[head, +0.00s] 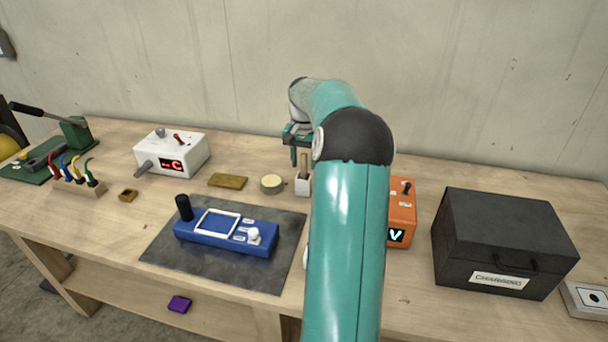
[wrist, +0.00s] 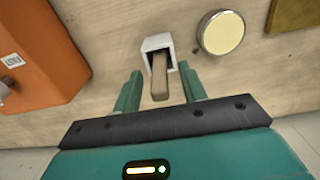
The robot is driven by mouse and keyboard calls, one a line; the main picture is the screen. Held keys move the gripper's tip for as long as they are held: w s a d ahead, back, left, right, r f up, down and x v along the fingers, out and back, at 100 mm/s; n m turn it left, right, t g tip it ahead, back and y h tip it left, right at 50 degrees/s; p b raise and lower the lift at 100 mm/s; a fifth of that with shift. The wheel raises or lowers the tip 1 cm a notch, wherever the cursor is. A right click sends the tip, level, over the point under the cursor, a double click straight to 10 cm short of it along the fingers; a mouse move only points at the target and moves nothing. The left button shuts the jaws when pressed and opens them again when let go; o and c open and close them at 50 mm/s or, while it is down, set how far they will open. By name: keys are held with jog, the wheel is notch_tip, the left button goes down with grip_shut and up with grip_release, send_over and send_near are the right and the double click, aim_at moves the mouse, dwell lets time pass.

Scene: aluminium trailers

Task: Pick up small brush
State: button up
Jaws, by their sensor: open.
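The small brush shows as a wooden handle (wrist: 160,82) standing in a small white holder (wrist: 156,42) in the wrist view. Its bristle end is hidden inside the holder. In the head view the handle (head: 304,163) rises from the white holder (head: 302,187) just left of my arm. My gripper (wrist: 160,72) is open, with one green finger on each side of the handle and gaps on both sides. In the head view my gripper (head: 298,153) is above the holder and partly hidden by my arm.
A round cream-topped tin (head: 272,184) stands close left of the holder, and a brass-coloured block (head: 228,181) lies beyond it. An orange device (head: 402,212) stands to the right, partly behind my arm. A blue device (head: 226,236) sits on a dark mat (head: 175,262).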

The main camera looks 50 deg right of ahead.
jog(key=shift+c, duration=0.2)
grip_shut()
jog(key=shift+r, duration=0.1)
